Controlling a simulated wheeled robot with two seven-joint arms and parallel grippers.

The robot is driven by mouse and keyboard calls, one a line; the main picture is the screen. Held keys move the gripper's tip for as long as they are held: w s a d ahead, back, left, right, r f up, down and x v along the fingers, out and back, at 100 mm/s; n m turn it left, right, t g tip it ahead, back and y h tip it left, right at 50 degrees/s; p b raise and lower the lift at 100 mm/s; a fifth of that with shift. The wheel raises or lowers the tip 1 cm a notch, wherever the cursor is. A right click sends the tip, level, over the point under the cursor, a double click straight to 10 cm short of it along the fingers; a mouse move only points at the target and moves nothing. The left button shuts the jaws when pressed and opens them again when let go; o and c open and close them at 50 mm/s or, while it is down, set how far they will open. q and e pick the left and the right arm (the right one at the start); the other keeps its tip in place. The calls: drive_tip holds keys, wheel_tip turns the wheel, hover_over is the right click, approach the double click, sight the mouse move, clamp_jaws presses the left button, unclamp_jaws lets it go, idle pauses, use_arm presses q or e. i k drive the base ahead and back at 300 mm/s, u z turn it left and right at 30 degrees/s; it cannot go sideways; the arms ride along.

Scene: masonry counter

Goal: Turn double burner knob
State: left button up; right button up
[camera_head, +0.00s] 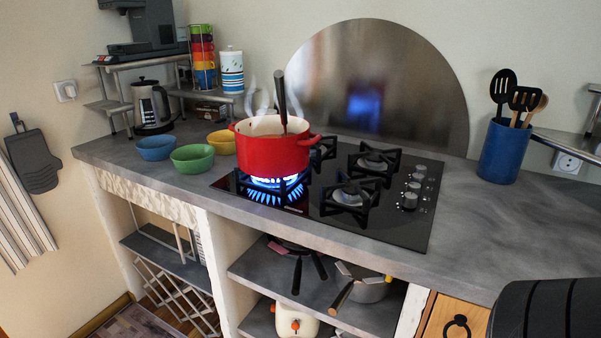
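The black gas cooktop (390,231) is set into the grey counter. Several silver knobs stand in a row along its right side; the nearest knob (409,201) looks larger than the ones behind it. Blue flame (275,183) burns at the front left burner under a red pot (272,152). The front right burner (350,193) and back right burner (374,161) show no flame. The back left burner (322,151) is partly hidden by the pot. Neither of my grippers is in view.
A ladle handle (282,97) sticks up from the steaming pot. Blue (157,148), green (193,158) and yellow (222,142) bowls stand left of it. A blue utensil holder (504,152) stands behind the clear right counter (500,225). A dark ribbed shape fills the lower right corner.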

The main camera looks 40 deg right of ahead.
sight(415, 187)
drive_tip(key=u, duration=0.9)
drive_tip(key=k, duration=1.05)
drive_tip(key=z, duration=1.2)
